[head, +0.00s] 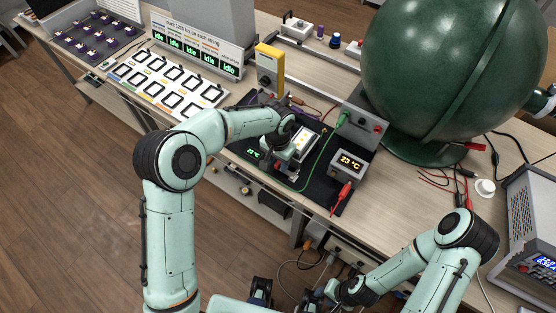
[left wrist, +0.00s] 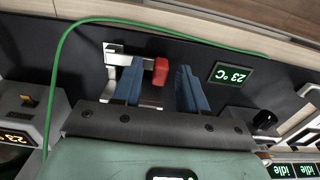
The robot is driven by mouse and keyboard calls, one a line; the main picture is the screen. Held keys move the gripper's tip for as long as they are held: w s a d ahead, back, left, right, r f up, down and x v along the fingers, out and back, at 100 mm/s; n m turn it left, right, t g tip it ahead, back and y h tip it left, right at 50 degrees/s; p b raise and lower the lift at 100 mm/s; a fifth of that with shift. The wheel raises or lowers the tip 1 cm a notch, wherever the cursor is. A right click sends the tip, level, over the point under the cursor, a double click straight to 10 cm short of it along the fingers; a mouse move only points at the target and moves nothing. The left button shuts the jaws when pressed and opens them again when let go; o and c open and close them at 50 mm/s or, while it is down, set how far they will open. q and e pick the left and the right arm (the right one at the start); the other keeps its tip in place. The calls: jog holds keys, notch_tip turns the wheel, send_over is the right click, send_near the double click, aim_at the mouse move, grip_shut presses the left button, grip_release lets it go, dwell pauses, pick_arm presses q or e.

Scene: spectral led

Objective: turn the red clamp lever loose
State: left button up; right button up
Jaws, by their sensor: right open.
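The red clamp lever (left wrist: 161,71) shows in the left wrist view, on a pale metal clamp (left wrist: 125,60) over the black mat. My left gripper (left wrist: 160,92) is open, with its two blue fingers on either side of the lever. In the head view my left gripper (head: 284,167) is low over the mat, and the arm largely hides the lever. My right gripper (head: 318,296) is open and empty near the bottom, in front of the bench.
A green cable (left wrist: 68,42) curves across the mat beside the clamp. A small 23 °C display (left wrist: 230,75) lies close by.

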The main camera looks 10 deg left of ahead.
aim_at(294, 176)
pick_arm(q)
grip_shut()
